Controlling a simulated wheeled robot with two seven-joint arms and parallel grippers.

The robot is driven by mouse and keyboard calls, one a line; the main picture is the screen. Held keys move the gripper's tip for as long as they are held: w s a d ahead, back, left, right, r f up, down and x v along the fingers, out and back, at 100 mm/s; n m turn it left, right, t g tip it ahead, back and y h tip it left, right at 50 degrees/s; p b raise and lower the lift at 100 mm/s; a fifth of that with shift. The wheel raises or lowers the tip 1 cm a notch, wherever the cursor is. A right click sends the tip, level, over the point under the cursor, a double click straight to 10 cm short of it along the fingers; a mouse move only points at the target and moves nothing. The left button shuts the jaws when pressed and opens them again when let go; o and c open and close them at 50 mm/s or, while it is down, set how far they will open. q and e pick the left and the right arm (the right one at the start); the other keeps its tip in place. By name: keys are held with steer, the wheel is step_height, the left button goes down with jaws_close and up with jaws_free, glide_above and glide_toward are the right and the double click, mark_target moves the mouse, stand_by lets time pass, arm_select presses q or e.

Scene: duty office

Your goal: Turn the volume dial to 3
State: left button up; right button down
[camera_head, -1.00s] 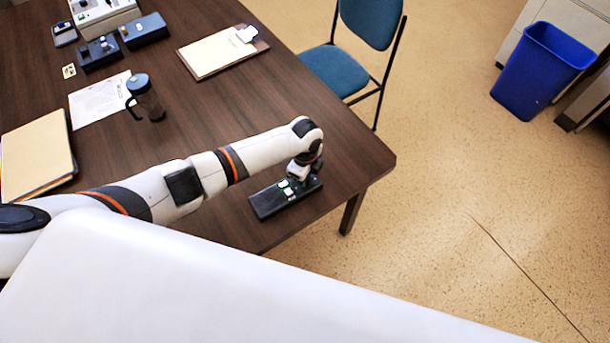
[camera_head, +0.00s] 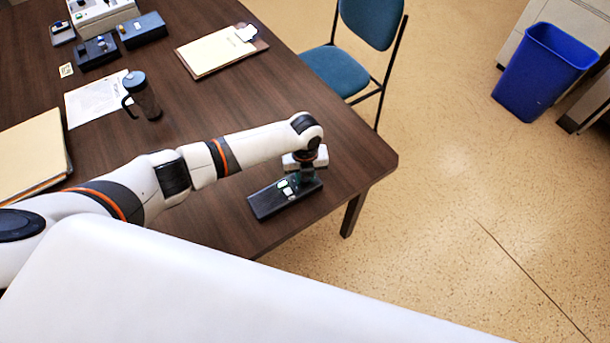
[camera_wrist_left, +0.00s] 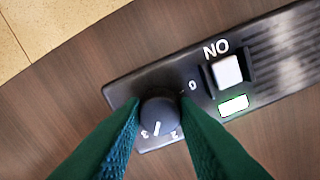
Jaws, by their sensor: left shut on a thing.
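A dark control box (camera_head: 265,204) lies near the table's front right corner. In the left wrist view the box (camera_wrist_left: 121,90) carries a round dark volume dial (camera_wrist_left: 158,112) with a white pointer line. The pointer faces the lower edge of the picture, between the marks 3 and 2 as far as I can tell; a 0 mark is at the upper right. My left gripper (camera_wrist_left: 160,103) has its green fingers on both sides of the dial, shut on it. In the head view the gripper (camera_head: 306,180) hides the dial. My right gripper is not in view.
Beside the dial are a white switch (camera_wrist_left: 227,71) labelled NO and a lit green-white lamp (camera_wrist_left: 233,105). A blue chair (camera_head: 340,70) stands beyond the table edge.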

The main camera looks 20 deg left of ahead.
arm_select(q)
steer(key=shift+m+b, duration=0.35)
steer(key=shift+m, duration=0.85)
steer(key=o, duration=1)
step_height(320, 180, up, 12)
steer(key=b, duration=0.1)
